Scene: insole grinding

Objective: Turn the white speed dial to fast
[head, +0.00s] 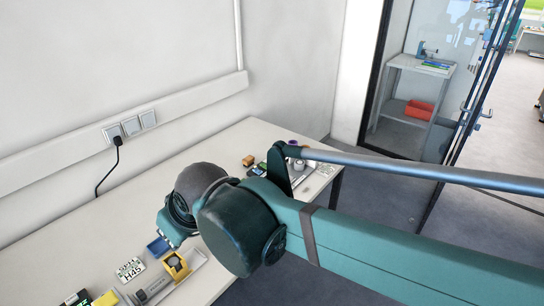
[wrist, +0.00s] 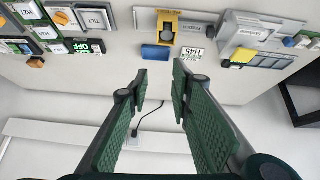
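I cannot make out a white speed dial for certain in either view. In the wrist view, small labelled control boards (wrist: 58,47) lie at the upper left, with an orange knob (wrist: 64,17) among them; the picture is too small to read a dial setting. My gripper (wrist: 160,75) is open and empty, with its two green padded fingers apart over the pale table. It touches none of the boards. In the head view, my gripper (head: 172,232) is partly hidden behind my own arm, above the table.
A yellow block-like device (wrist: 180,27), a blue block (wrist: 156,52) and an H45 card (wrist: 191,54) lie on the table (head: 75,240). A grey device (wrist: 245,35) stands to their right in the wrist view. A black cable (head: 105,178) hangs from the wall sockets (head: 130,126).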

